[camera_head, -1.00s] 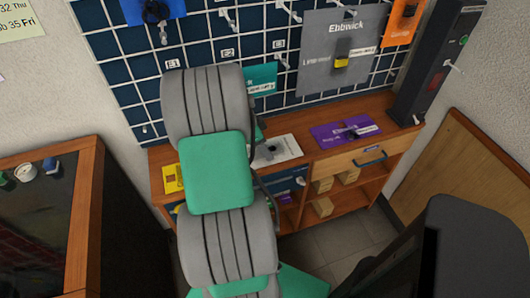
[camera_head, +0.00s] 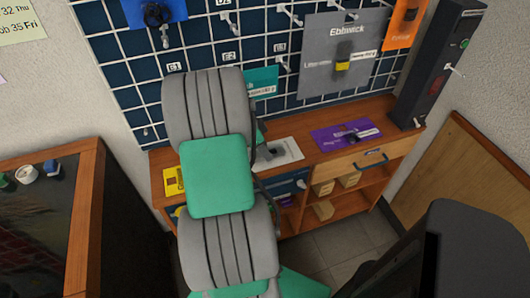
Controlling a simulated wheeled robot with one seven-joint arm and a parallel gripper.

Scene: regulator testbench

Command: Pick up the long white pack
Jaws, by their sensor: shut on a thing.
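A flat white pack (camera_head: 287,149) with a grey fitting on it lies on the wooden bench, just right of my arm. My arm covers its left side, so I cannot tell its full length or whether it is the long white pack of the task. My arm, grey with green covers, rises through the middle of the picture in front of the bench. My gripper and its jaws are hidden behind the arm, so I do not see what they touch.
A purple pack (camera_head: 332,139) lies right of the white pack on the bench (camera_head: 391,116). A yellow pack (camera_head: 173,182) is at the left end. Teal (camera_head: 265,79), grey (camera_head: 320,79) and blue (camera_head: 133,12) packs hang on the gridded wall. A dark tall device (camera_head: 433,75) stands at right.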

